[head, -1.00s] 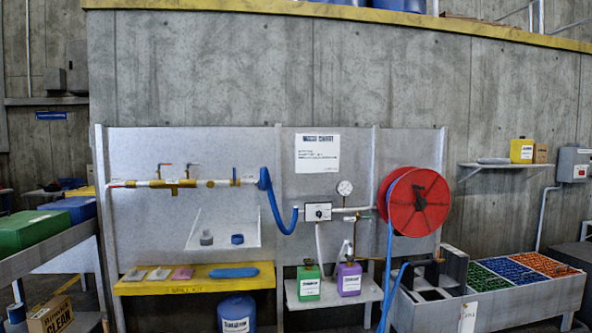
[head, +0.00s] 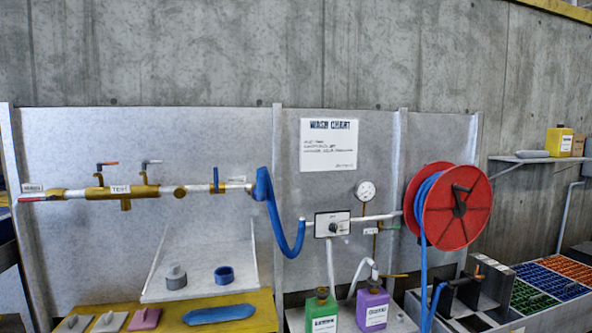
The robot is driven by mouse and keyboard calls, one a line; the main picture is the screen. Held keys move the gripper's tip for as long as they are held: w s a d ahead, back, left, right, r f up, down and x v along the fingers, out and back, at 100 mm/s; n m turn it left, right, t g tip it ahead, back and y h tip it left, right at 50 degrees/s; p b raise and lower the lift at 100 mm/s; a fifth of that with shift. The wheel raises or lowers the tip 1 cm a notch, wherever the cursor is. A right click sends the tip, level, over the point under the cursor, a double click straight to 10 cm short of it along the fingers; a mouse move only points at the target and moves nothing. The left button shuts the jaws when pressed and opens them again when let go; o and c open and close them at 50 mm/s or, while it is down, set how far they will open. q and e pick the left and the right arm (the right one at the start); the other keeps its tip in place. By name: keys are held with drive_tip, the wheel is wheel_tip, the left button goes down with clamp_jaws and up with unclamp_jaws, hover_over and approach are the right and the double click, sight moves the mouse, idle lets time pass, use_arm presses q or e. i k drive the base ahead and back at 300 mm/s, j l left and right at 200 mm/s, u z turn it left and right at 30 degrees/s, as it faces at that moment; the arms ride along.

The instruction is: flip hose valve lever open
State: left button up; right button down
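A horizontal wash pipe (head: 80,194) with brass fittings runs along the metal panel at left. A small blue lever (head: 215,176) stands upright on it, left of the blue hose (head: 268,205). Two brass valves rise from the pipe, one with a red-orange handle (head: 107,163) and one with a pale handle (head: 151,162). A red-ended lever (head: 33,198) is at the pipe's left end. The frames do not settle which one is the hose valve lever. Neither gripper shows.
A yellow shelf (head: 265,312) with pads juts out below the pipe. Green (head: 321,312) and purple (head: 372,308) jugs stand below the control box (head: 332,224). A bin with coloured compartments (head: 540,322) is at right. A gauge (head: 365,190) is mid-panel.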

sight(216, 190)
drive_tip(key=i+l+z, duration=0.2)
drive_tip(key=i+z, duration=0.15)
drive_tip(key=i, duration=0.15)
drive_tip(key=i+l+z, duration=0.1)
drive_tip(key=i+z, duration=0.6)
drive_tip(key=i, duration=0.25)
drive_tip(key=i+u, duration=0.35)
drive_tip(key=i+l+u, duration=0.3)
drive_tip(key=i, duration=0.2)
drive_tip(key=u, duration=0.5)
drive_tip(key=l+u, duration=0.15)
drive_tip(key=u, duration=0.3)
drive_tip(key=i+u, duration=0.1)
drive_tip(key=u, duration=0.4)
drive_tip(key=l+u, duration=0.15)
drive_tip(key=u, duration=0.8)
drive_tip(key=l+u, duration=0.1)
drive_tip(key=u, duration=0.4)
drive_tip(key=k+u, duration=0.1)
drive_tip(key=u, duration=0.4)
